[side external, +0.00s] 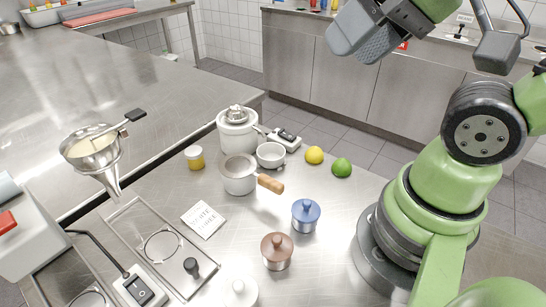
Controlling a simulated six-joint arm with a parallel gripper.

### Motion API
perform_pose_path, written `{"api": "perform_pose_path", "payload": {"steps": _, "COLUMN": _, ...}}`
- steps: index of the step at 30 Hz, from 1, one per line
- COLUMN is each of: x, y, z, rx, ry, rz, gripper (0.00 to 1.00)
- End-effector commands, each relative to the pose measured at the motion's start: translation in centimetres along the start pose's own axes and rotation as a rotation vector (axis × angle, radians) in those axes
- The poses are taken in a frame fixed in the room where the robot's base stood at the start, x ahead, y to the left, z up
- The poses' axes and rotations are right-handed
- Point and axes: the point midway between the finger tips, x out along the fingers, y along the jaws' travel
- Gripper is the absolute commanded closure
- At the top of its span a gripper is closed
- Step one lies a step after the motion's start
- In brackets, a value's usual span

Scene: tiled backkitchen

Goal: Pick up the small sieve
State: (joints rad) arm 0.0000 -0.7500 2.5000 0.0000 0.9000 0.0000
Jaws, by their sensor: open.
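A round, shallow piece with a pale inside (88,147) sits in the mouth of a metal funnel (104,168) at the left. Its handle runs up and right to a black grip (135,115). It looks like the small sieve, but I cannot make out any mesh. My gripper (362,40) is high at the top of the view, well above and to the right of it. The gripper is open, and nothing shows between its grey fingers.
A saucepan (238,178), small metal bowl (271,154), white pot (237,134), yellow jar (195,158), lemon (314,155), lime (341,168), blue-lidded pot (305,216) and brown-lidded pot (277,252) stand on the steel counter. The left worktop (60,95) is largely clear.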

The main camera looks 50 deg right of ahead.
Motion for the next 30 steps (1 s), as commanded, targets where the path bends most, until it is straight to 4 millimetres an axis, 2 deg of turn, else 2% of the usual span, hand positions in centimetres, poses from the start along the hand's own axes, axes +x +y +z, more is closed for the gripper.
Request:
{"api": "perform_pose_path", "payload": {"steps": 9, "x": 0.2, "y": 0.0, "z": -0.2, "rx": -0.003, "ry": -0.009, "rz": 0.005, "gripper": 0.51}}
{"api": "perform_pose_path", "payload": {"steps": 14, "x": 1.9, "y": -0.2, "z": -1.4, "rx": -0.035, "ry": -0.084, "rz": 0.050, "gripper": 0.51}}
{"api": "perform_pose_path", "payload": {"steps": 17, "x": 4.2, "y": -0.3, "z": -2.6, "rx": -0.075, "ry": -0.164, "rz": 0.096, "gripper": 0.51}}
{"api": "perform_pose_path", "payload": {"steps": 22, "x": 9.3, "y": -0.1, "z": -3.9, "rx": -0.157, "ry": -0.307, "rz": 0.171, "gripper": 0.51}}
{"api": "perform_pose_path", "payload": {"steps": 30, "x": 17.8, "y": 1.0, "z": -3.0, "rx": -0.288, "ry": -0.511, "rz": 0.258, "gripper": 0.51}}
